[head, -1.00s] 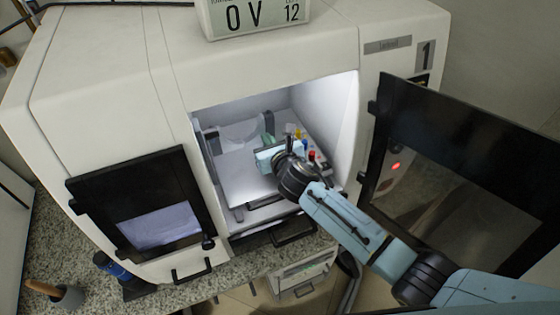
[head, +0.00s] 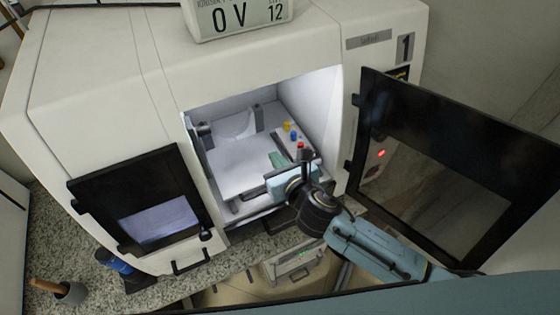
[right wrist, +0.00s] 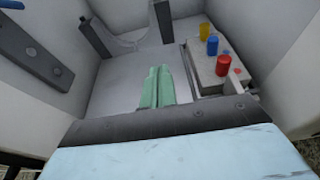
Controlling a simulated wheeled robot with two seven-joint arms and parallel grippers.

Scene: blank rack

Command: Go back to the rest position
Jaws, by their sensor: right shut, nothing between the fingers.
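My right gripper (head: 279,162) is at the mouth of the lit chamber of a white machine (head: 110,60), its pale green fingers pointing inward. In the right wrist view the fingers (right wrist: 157,87) lie together, shut and empty, above the pale chamber floor (right wrist: 125,95). My right arm comes in from the lower right of the head view. My left gripper is in neither view.
The chamber's dark door (head: 440,165) stands open on the right, close to my right arm. A block with yellow, blue and red knobs (head: 297,140) is at the chamber's right side. A smaller dark door (head: 143,200) is at left. A granite counter (head: 55,240) lies below.

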